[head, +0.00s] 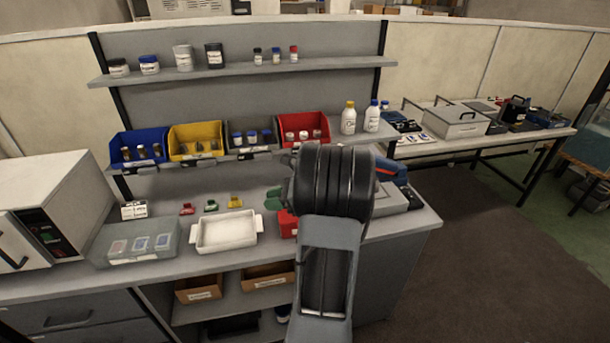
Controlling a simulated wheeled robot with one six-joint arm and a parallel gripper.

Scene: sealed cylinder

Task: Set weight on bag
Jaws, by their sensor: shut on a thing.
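My arm fills the middle right of the head view, and its thick black joint and grey link cover part of the bench. My gripper does not show; it may be hidden behind the arm. I cannot make out a weight or a bag. A red thing (287,224) and a green thing (275,198) show partly at the left edge of my arm, but I cannot tell what they are. A blue thing (390,165) shows partly to the right of the arm.
A white tray (197,237) stands on the bench, with a translucent box (110,252) on its left. Small coloured clips (211,206) lie behind the tray. Colored bins (196,149) and two bottles (348,120) stand on the lower shelf. A white appliance (50,190) is at far left.

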